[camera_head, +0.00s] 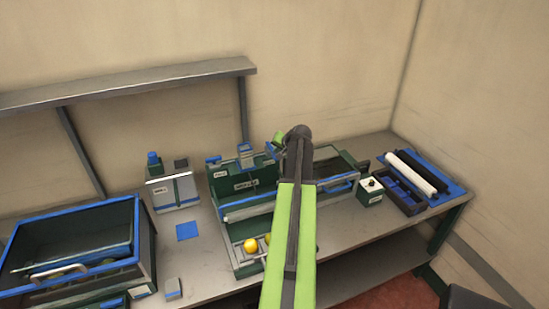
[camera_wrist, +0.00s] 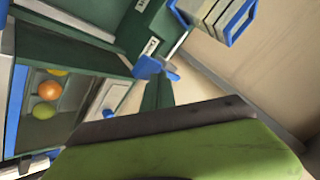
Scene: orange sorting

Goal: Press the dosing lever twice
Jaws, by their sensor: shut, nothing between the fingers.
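The green dosing machine (camera_head: 222,188) stands at the middle of the bench. A small blue lever-like part (camera_head: 213,159) sticks out at its top left. A blue part, perhaps the same lever, shows near the middle of the wrist view (camera_wrist: 152,66). I cannot tell for sure which part is the dosing lever. In the wrist view a green and dark part of mine fills the bottom. Whether my gripper touches the machine is hidden.
Yellow and orange fruit (camera_head: 250,246) lies in a front tray; it also shows in the wrist view (camera_wrist: 49,90). A blue-rimmed crate (camera_head: 140,240) stands at left. A box with a blue cap (camera_head: 174,190), a small button box (camera_head: 371,191) and rollers (camera_head: 410,174) stand around. A shelf (camera_head: 130,82) hangs behind.

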